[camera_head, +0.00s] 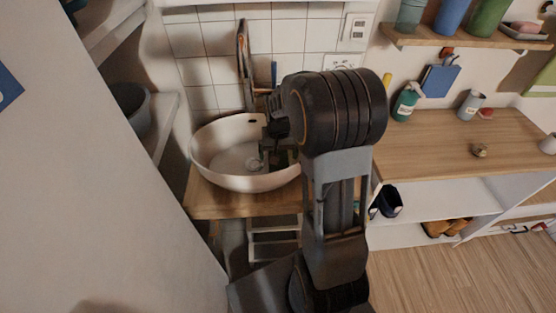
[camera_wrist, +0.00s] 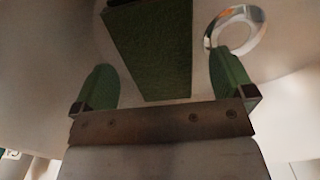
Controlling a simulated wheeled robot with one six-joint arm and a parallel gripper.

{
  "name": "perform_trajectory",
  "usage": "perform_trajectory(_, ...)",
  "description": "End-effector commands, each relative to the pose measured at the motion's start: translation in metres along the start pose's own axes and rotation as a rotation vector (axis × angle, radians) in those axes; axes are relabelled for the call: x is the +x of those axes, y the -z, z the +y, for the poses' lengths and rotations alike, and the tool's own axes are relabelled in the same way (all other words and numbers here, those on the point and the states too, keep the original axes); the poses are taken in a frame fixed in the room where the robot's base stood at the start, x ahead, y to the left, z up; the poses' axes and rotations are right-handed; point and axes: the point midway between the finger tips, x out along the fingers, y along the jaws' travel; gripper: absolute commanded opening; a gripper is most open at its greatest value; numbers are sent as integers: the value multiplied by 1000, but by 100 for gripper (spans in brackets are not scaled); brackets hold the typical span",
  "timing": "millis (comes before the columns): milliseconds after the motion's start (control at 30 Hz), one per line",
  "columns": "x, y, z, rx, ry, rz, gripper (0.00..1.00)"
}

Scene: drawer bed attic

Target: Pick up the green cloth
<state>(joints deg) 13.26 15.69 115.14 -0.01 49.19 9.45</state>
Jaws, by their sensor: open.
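The green cloth (camera_wrist: 150,45) shows in the wrist view as a flat, dark green, textured piece inside the white basin. It lies ahead of and between the two green-tipped fingers of my gripper (camera_wrist: 164,75), with a visible gap on each side. My gripper is open and nothing is held between its fingers. In the head view my gripper (camera_head: 275,153) reaches down into the white basin (camera_head: 215,175) at its right side. My arm hides part of the basin there, and I cannot clearly tell the cloth apart from the gripper in that view.
A chrome drain ring (camera_wrist: 236,28) lies beside the right finger in the wrist view. The basin wall rises around my gripper, and a tall faucet (camera_head: 243,60) stands behind it. A wooden counter (camera_head: 440,140) with a green bottle (camera_head: 405,104) is to the right.

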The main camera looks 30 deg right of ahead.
Motion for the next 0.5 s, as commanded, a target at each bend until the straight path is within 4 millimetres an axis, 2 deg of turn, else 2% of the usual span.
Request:
perform_trajectory(100, 8, 0, 0, 0, 0, 0, 100)
perform_trajectory(367, 9, 0, 0, 0, 0, 0, 100)
perform_trajectory(500, 9, 0, 0, 0, 0, 0, 87)
